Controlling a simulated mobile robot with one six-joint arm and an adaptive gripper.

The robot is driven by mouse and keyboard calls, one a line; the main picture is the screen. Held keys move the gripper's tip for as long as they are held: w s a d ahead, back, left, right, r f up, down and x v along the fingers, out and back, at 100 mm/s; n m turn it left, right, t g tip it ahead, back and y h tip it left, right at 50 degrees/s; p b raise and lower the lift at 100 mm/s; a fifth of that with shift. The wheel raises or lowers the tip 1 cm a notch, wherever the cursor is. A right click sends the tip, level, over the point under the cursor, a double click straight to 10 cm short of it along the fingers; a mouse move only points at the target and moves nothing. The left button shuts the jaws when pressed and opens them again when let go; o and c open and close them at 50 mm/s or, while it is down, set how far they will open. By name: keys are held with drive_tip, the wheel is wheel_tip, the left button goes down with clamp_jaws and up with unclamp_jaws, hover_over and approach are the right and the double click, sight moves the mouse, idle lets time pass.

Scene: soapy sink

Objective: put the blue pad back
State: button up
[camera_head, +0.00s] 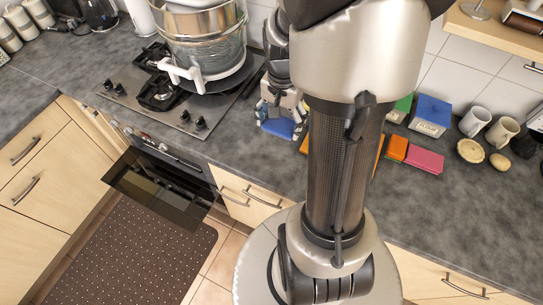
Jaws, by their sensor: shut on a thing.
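My gripper (280,113) is at the back of the counter, just right of the hob, pointing down. It is shut on the blue pad (279,128), which shows as a flat blue shape below the fingers. I cannot tell whether the pad touches the counter or hangs just above it. My arm hides part of the counter to the right of the gripper.
An orange pad (397,148) and a pink pad (425,160) lie right of my arm. Behind are a green box (402,105), a blue box (432,115) and two mugs (475,121). Stacked pots (200,40) stand on the hob (185,108). The right front counter (450,210) is clear.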

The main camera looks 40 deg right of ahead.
sight(279, 167)
drive_tip(key=f+b, duration=0.1)
drive_tip(key=f, duration=0.3)
drive_tip(key=f+b, duration=0.1)
drive_tip(key=f, duration=0.4)
drive_tip(key=f+b, duration=0.1)
drive_tip(key=f, duration=0.4)
drive_tip(key=shift+s, duration=0.4)
drive_tip(key=shift+w+f+b, duration=0.1)
drive_tip(key=shift+f+b, duration=0.5)
drive_tip(key=shift+f, duration=1.85)
drive_tip(key=shift+f+b, duration=0.5)
drive_tip(key=shift+f, duration=0.05)
drive_tip(key=o, duration=1.2)
